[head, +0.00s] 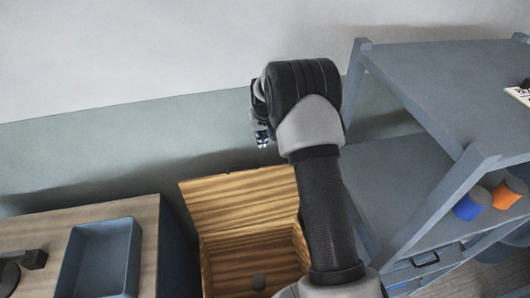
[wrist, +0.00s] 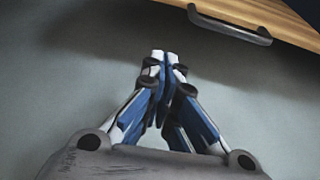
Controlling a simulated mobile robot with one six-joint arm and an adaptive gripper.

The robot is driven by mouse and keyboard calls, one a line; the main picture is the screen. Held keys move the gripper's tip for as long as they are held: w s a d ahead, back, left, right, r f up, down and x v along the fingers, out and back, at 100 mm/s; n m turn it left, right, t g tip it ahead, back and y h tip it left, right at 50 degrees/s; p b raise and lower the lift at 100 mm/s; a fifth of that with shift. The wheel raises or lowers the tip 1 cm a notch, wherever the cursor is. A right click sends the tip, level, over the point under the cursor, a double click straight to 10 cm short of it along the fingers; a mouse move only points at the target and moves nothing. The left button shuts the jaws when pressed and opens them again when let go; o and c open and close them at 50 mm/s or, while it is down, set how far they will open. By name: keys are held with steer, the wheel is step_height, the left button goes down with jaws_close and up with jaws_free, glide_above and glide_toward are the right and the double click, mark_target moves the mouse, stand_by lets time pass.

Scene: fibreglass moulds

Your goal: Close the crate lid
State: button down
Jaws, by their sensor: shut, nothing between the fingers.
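The wooden crate (head: 207,262) stands at the bottom middle of the head view. Its lid (head: 240,201) is open, raised at the far side of the crate. In the wrist view my gripper (wrist: 163,58) is shut and empty over a plain grey surface. A wooden panel, seemingly the lid (wrist: 290,18), crosses the upper right corner with a grey bar handle (wrist: 230,27), apart from the fingers.
A grey shelf unit (head: 440,85) stands close on the right, with a blue cup (head: 470,205) and an orange cup (head: 505,194) on a lower level. A wooden-topped counter (head: 148,225) with a blue-grey basin (head: 100,262) is at left. A wall lies behind.

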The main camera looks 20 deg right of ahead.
step_height(320, 180, down, 9)
steer(key=s+b, duration=0.1)
steer(key=shift+s+a+f, duration=0.15)
steer(key=shift+s+f, duration=0.05)
stand_by(0.5)
